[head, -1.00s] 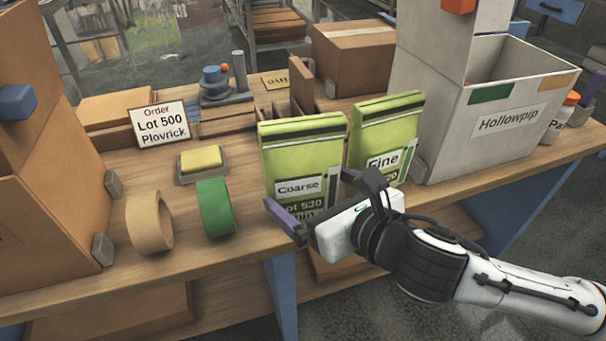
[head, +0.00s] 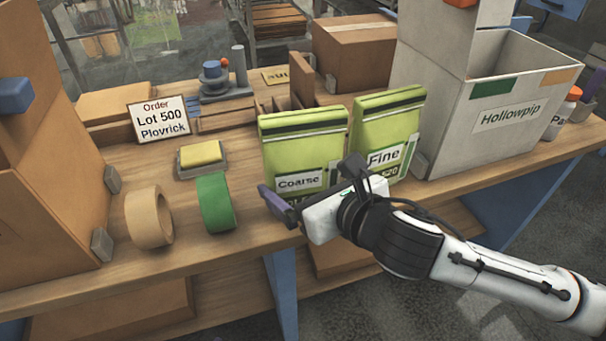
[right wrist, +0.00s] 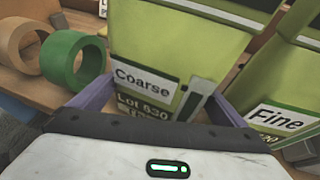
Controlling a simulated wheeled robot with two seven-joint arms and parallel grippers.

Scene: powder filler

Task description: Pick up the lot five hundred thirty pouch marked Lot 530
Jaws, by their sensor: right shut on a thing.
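A green pouch labelled Coarse (head: 302,152) stands upright near the bench's front edge. In the right wrist view the same pouch (right wrist: 175,45) shows Lot 530 under the word Coarse. My right gripper (head: 314,190) is at the lower front of this pouch. In the right wrist view my right gripper (right wrist: 163,103) has a purple finger at each side of the pouch and is shut on it. A second green pouch, labelled Fine (head: 388,125), stands just right of it. Its lot line is partly hidden, ending in 20. My left gripper is not in view.
Green tape (head: 216,203) and tan tape (head: 148,217) stand left of the pouches, with a yellow block (head: 200,153) behind. The Hollowpip bin (head: 450,130) stands right, close to the Fine pouch.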

